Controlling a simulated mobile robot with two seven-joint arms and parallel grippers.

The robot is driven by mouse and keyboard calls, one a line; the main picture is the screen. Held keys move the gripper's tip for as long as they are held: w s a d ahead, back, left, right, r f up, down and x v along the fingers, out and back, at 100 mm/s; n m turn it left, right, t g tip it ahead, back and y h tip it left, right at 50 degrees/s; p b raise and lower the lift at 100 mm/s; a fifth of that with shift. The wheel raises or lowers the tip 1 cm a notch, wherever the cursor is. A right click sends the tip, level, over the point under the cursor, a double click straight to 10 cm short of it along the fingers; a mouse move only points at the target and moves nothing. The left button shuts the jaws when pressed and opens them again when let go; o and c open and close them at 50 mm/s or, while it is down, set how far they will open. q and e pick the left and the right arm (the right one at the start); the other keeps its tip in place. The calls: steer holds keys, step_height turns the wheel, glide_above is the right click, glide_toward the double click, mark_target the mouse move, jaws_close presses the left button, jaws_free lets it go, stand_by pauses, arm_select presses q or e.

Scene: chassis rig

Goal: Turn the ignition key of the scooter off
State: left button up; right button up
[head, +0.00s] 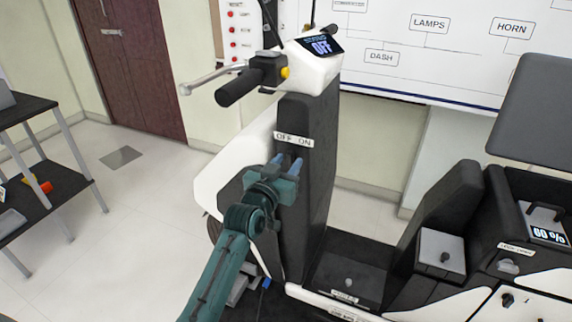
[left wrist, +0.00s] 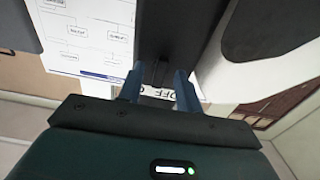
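The scooter's dark front column (head: 312,190) bears a white OFF ON label (head: 294,140). The dash display (head: 322,46) above it reads OFF. My left gripper (head: 286,163) is in front of the column, just below the label, with its two blue fingers pointing at the panel. In the left wrist view the fingers (left wrist: 158,86) stand apart, and part of the label (left wrist: 160,92) shows between them. A small dark shape (left wrist: 158,72) sits between the fingertips; I cannot tell whether it is the key. The key is not clearly visible in the head view. My right gripper is out of view.
The handlebar grip (head: 238,87) and brake lever (head: 210,78) stick out above my left arm. The scooter seat (head: 540,110) is raised at the right. A black shelf (head: 45,200) stands at the left. The floor between shelf and scooter is clear.

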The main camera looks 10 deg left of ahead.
arm_select(q)
steer(key=s+a+b, duration=0.1)
steer(key=s+a, duration=0.1)
steer(key=s, duration=1.1)
steer(key=shift+a, duration=0.25)
steer(key=s+d+f+m+g, duration=0.1)
steer(key=s+f+g, duration=0.6)
steer(key=s+f, duration=1.2)
step_height(320, 180, down, 5)
steer(key=shift+s+d+r, duration=0.15)
steer(key=shift+s+d, duration=0.05)
steer(key=shift+s, duration=0.15)
